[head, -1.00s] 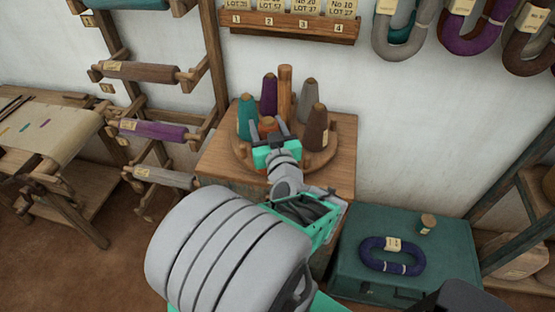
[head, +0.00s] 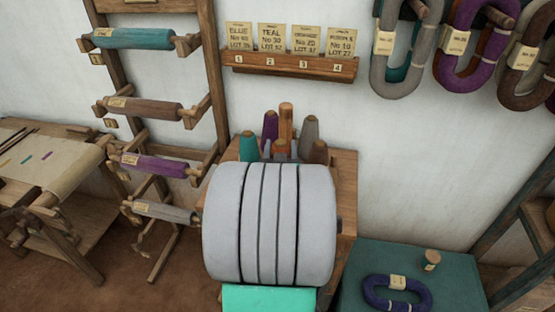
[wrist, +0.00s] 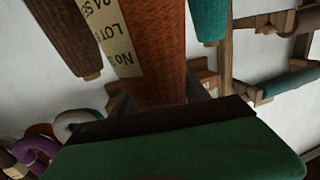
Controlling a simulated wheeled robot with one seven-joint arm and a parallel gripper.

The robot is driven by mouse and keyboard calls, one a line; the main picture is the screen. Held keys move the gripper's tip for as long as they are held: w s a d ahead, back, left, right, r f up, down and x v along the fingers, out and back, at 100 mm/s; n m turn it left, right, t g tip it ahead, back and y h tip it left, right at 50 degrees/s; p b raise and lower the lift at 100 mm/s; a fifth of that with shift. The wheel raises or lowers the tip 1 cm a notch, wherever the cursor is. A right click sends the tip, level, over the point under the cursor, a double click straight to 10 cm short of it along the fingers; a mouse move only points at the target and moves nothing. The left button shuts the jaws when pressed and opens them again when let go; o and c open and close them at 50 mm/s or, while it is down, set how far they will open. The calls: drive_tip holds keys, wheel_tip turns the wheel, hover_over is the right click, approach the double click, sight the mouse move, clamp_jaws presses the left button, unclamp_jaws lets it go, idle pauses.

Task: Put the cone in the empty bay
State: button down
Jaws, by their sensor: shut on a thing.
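An orange-red cone (wrist: 160,45) with a pale lot label fills the middle of the wrist view. My gripper (wrist: 158,98) is shut on it, with a dark finger on either side. A teal cone (head: 248,148), a purple cone (head: 270,127), a grey cone (head: 309,129) and a brown cone (head: 319,151) stand around a wooden post (head: 286,118). The brown cone (wrist: 62,35) and teal cone (wrist: 209,18) also show in the wrist view. I cannot make out an empty bay.
A wooden rail (head: 290,66) with several numbered lot cards hangs above the cones. A rack of wound rollers (head: 150,111) stands left. Yarn hanks (head: 465,45) hang at upper right. A green chest (head: 460,283) holds a blue hank (head: 397,292) and a small spool (head: 431,260).

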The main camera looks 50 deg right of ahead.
wheel_tip(320, 180, down, 6)
drive_tip(key=w+d+b, duration=0.1)
drive_tip(key=w+b, duration=0.1)
drive_tip(key=b, duration=0.1)
drive_tip(key=shift+d, duration=0.15)
drive_tip(key=shift+f, duration=0.2)
drive_tip(key=c, duration=0.5)
unclamp_jaws()
